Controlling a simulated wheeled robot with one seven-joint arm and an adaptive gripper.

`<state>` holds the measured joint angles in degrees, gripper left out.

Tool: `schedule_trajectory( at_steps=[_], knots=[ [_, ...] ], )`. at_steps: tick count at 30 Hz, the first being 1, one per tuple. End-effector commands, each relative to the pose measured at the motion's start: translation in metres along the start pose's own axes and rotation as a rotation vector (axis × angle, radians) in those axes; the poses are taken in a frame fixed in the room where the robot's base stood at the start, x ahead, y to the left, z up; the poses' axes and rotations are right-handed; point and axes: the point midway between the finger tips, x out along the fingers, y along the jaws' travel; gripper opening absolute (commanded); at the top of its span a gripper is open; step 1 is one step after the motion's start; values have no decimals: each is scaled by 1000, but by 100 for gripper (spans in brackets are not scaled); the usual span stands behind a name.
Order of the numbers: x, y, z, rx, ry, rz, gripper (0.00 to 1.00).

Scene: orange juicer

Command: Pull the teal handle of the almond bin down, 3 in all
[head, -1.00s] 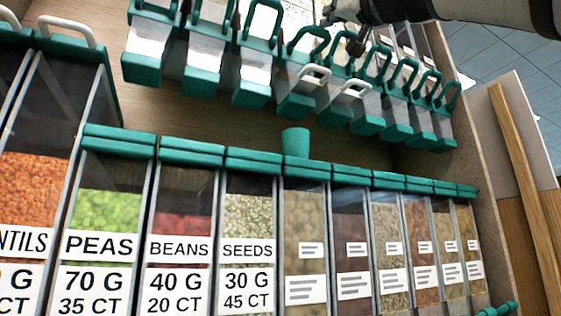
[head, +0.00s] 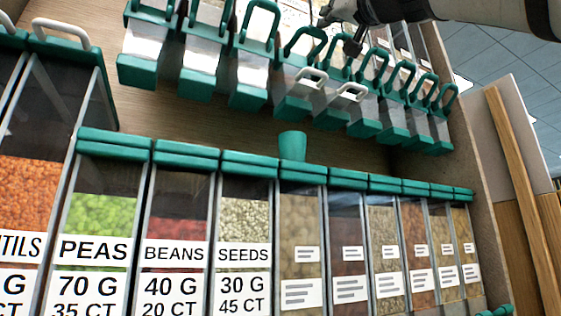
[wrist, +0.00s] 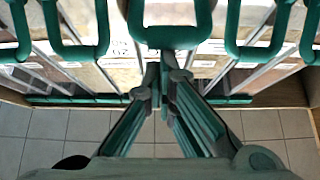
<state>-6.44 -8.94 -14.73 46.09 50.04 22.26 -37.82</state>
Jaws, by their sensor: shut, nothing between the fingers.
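Several bins hang in an upper row, each with a teal front lip and a looped teal handle. I see no readable almond label, so I cannot tell which bin is the almond one. My gripper (head: 340,36) is at the upper row, close to a teal handle (head: 304,41) near the middle. In the wrist view my gripper (wrist: 164,66) has its fingers together and empty, just below a middle teal handle (wrist: 172,38) in the picture. I cannot tell whether they touch. Part of the handles behind my gripper is hidden.
Below is a row of labelled bins, including peas (head: 98,212), beans (head: 178,215) and seeds (head: 244,210). A teal cup (head: 292,146) stands behind the lower row. A wooden side panel (head: 484,195) bounds the right.

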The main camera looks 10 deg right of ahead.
Motion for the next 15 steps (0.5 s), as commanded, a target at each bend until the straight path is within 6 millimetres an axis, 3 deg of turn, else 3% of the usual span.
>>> schedule_trajectory(
  at_steps=[9,15],
  knots=[
    [13,-6,-31,0,1,1,0],
    [-19,-6,-20,1,6,1,0]
  ],
)
